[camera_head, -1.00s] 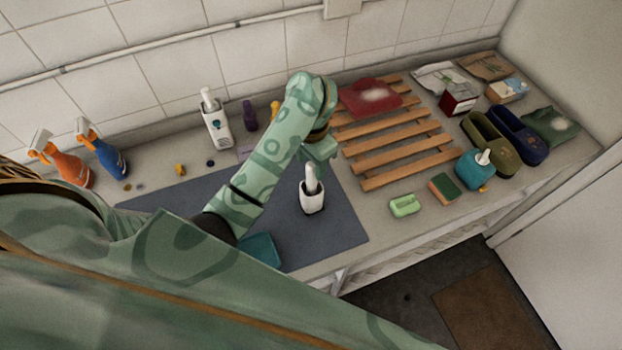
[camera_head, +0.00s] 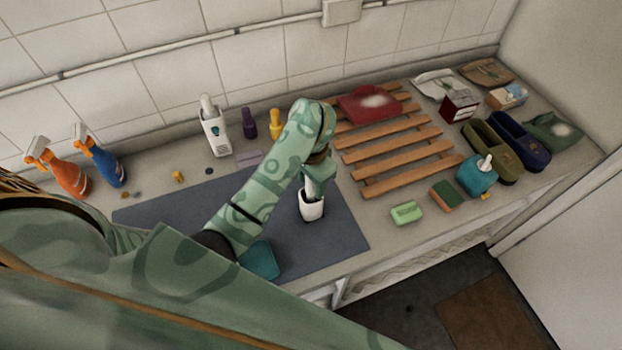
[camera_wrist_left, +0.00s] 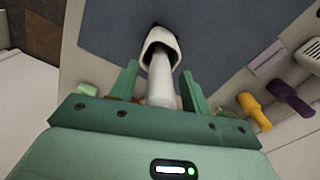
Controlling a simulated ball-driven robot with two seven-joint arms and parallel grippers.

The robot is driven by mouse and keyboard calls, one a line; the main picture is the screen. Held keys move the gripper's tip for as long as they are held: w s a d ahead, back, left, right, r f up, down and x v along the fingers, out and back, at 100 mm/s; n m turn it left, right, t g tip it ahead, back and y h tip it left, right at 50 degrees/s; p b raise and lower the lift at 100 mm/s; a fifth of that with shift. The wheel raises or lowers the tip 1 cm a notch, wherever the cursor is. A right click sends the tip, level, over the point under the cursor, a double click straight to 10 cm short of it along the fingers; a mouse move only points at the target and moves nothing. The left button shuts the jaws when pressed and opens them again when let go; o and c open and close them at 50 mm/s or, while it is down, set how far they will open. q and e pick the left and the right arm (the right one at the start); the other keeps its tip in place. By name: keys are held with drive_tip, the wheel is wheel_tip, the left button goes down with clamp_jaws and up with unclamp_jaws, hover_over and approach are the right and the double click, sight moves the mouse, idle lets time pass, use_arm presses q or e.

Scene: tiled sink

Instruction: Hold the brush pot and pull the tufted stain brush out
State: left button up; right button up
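The white brush pot (camera_head: 312,211) stands on the blue-grey mat. The white handle of the tufted stain brush (camera_head: 311,188) sticks up out of it; its tuft is hidden inside. My left gripper (camera_head: 316,178) is right over the pot. In the left wrist view my left gripper (camera_wrist_left: 162,80) is open, its green fingers on either side of the brush handle (camera_wrist_left: 161,82) with gaps visible. The pot (camera_wrist_left: 158,45) lies just beyond the fingertips, its dark opening towards me. My right gripper is not in view.
The blue-grey mat (camera_head: 180,217) has free room left of the pot. A wooden slatted rack (camera_head: 400,155) stands to the right. A green soap (camera_head: 407,213), a sponge (camera_head: 445,195) and a teal dispenser (camera_head: 476,177) are at the front right. Bottles line the wall.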

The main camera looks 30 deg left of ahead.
use_arm(q)
wheel_tip(320, 180, up, 11)
drive_tip(key=p, duration=0.5)
drive_tip(key=shift+r, duration=0.1)
wheel_tip(320, 180, up, 5)
drive_tip(key=p, duration=0.5)
